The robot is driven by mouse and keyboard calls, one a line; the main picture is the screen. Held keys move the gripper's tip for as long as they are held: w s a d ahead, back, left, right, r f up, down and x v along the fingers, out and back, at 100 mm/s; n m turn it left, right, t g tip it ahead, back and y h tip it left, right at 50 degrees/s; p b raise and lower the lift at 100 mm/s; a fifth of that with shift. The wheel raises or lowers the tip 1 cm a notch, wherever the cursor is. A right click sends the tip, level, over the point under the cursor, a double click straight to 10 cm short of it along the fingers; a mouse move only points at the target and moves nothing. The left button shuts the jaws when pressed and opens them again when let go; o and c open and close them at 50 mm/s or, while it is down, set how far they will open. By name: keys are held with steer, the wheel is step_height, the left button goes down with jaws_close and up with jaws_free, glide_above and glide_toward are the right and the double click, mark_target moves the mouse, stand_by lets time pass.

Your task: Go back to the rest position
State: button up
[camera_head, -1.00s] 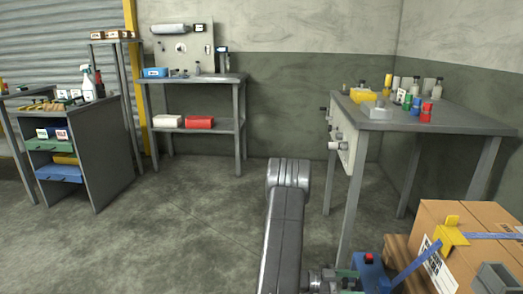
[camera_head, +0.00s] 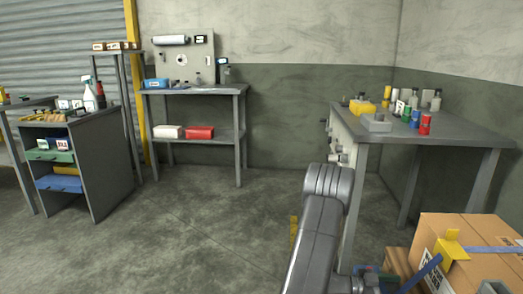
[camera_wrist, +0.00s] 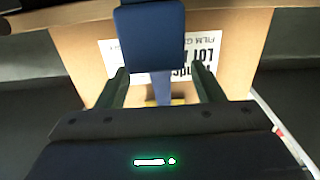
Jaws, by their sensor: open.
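My gripper (camera_wrist: 163,78) is open in the wrist view, its two dark fingers spread apart in front of the side of a cardboard box (camera_wrist: 235,45). A dark blue block (camera_wrist: 150,36) shows at the top middle, and a narrower blue strip (camera_wrist: 161,88) runs below it, between the fingers as seen from here. I cannot tell whether a finger touches it. A white printed label (camera_wrist: 205,50) is partly hidden behind them. In the head view the box (camera_head: 480,236) stands at lower right with a yellow piece (camera_head: 452,247) and blue straps. My gripper is not clear there.
My arm rises at centre right, close to a grey workbench (camera_head: 462,142) with several bottles and cans. A back table (camera_head: 215,90) holds a red box (camera_head: 200,132) below. A shelf cabinet (camera_head: 108,160) stands left. The floor (camera_head: 180,235) at centre left is clear.

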steer(key=shift+r+p, duration=1.25)
steer(key=shift+r, duration=1)
steer(key=shift+a, duration=0.1)
